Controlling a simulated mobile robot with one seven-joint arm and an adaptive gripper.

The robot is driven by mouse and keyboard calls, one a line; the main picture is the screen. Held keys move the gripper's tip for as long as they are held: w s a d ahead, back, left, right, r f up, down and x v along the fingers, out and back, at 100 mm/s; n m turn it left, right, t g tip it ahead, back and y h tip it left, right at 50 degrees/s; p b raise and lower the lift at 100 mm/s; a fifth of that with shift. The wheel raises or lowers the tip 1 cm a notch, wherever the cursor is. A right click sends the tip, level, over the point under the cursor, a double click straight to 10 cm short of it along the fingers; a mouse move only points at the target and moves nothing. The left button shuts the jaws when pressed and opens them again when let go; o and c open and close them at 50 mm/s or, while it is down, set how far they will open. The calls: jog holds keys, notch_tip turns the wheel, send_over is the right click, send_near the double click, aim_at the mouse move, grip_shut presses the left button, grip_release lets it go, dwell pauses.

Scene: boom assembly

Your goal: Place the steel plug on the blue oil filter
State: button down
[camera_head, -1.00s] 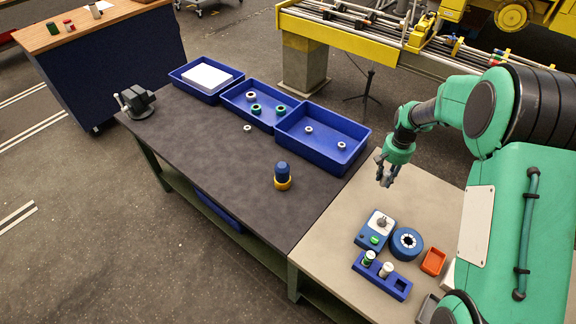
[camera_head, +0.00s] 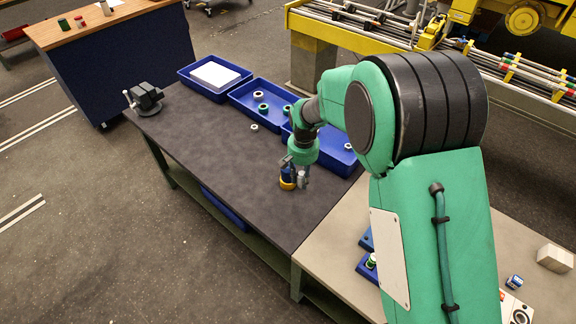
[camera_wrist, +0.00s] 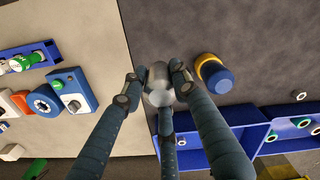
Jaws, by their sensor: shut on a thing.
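The steel plug (camera_wrist: 158,88) is a round grey metal piece between the fingers of my gripper (camera_wrist: 157,76) in the wrist view. My gripper is shut on it. The blue oil filter (camera_wrist: 218,77) stands to the right of the gripper in that view, with a yellow ring at its base. In the head view, the filter (camera_head: 287,177) stands on the dark table, partly hidden by my gripper (camera_head: 299,174), which is close beside it on its right. The plug is beside the filter, not over its top in the wrist view. The height between them is hard to tell.
Blue trays (camera_head: 256,93) holding rings and small parts line the far table edge. A vise (camera_head: 144,98) stands at the far-left corner. The light table (camera_wrist: 70,139) beside holds a blue device (camera_wrist: 70,92) and a blue rack (camera_wrist: 30,61). The dark table's front-left area is clear.

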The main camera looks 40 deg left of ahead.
jog(key=shift+s+a+r, duration=0.1)
jog(key=shift+s+a, duration=0.45)
jog(key=shift+s, duration=0.3)
jog(key=shift+w+a, duration=0.1)
jog(key=shift+w, duration=0.05)
jog(key=p, duration=0.2)
send_near(288, 171)
jog(key=shift+w+a+r, duration=0.1)
jog(key=shift+w+a, duration=0.8)
jog(key=shift+w, duration=0.2)
jog(key=shift+f, duration=1.75)
jog(key=shift+f, duration=0.2)
jog(key=c, duration=1.3)
grip_release()
jog(key=shift+c, duration=0.2)
